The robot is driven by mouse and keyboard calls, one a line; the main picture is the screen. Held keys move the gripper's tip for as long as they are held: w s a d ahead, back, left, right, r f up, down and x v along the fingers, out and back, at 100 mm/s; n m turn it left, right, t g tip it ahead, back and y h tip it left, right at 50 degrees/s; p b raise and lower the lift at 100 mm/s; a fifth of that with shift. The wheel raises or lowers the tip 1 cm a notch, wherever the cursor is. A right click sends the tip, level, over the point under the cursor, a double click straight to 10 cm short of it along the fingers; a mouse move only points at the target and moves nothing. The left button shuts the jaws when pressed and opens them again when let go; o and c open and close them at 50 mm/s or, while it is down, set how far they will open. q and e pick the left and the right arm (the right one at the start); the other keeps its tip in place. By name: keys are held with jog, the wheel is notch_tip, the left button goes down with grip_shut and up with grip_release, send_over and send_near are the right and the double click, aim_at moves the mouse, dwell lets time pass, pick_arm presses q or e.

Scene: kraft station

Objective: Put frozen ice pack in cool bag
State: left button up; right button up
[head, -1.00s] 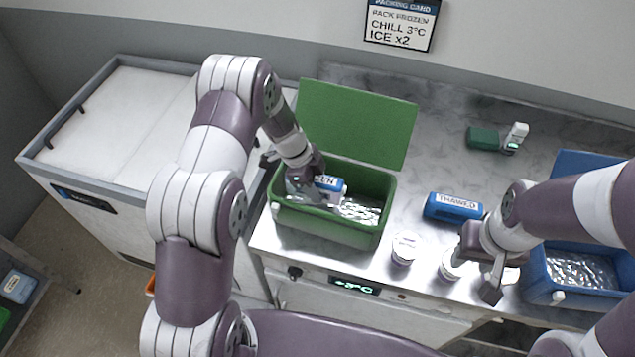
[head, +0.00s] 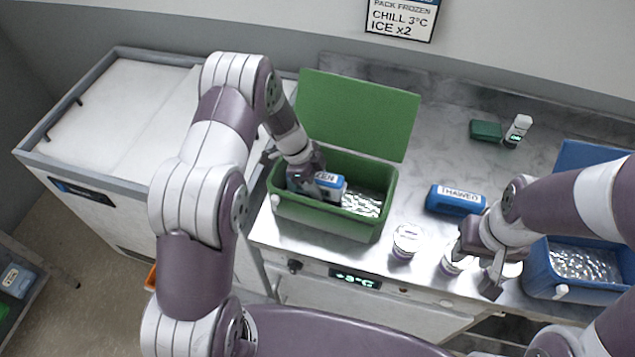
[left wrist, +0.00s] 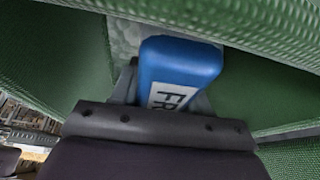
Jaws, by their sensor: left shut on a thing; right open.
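A green cool bag (head: 318,213) stands open on the counter, its lid (head: 357,113) raised at the back and silver lining inside. In the left wrist view the blue pack (left wrist: 180,65) sits at the gripper between green bag walls. A blue pack labelled "THAWED" (head: 455,199) lies on the counter to the right. My right gripper (head: 484,275) is open near the counter's front, by a white-lidded jar (head: 452,262).
Another white-lidded jar (head: 407,241) stands right of the green bag. A blue cool bag (head: 560,285) with silver lining is at the right. A green block (head: 486,131) and a small white-topped device (head: 518,130) stand at the back. A white chest (head: 120,110) is at left.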

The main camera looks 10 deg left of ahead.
pick_arm(q)
jog(key=o, duration=1.3)
jog(key=shift+r+p, duration=0.7)
jog(key=shift+p, duration=0.3)
jog(key=shift+w+a+r, duration=0.1)
jog(key=shift+w+r, duration=0.05)
jog(key=shift+r, duration=0.1)
jog(key=b+v, duration=0.4)
jog(key=v, duration=0.6)
jog(key=shift+a+r, duration=0.15)
jog(key=shift+r, duration=0.2)
jog(key=s+r+n+t+y, duration=0.1)
jog(key=s+r+n+y, duration=0.2)
jog(key=s+n, duration=1.5)
jog(key=shift+s+t+y, duration=0.3)
jog(key=shift+s+y, duration=0.45)
jog(key=shift+y, duration=0.05)
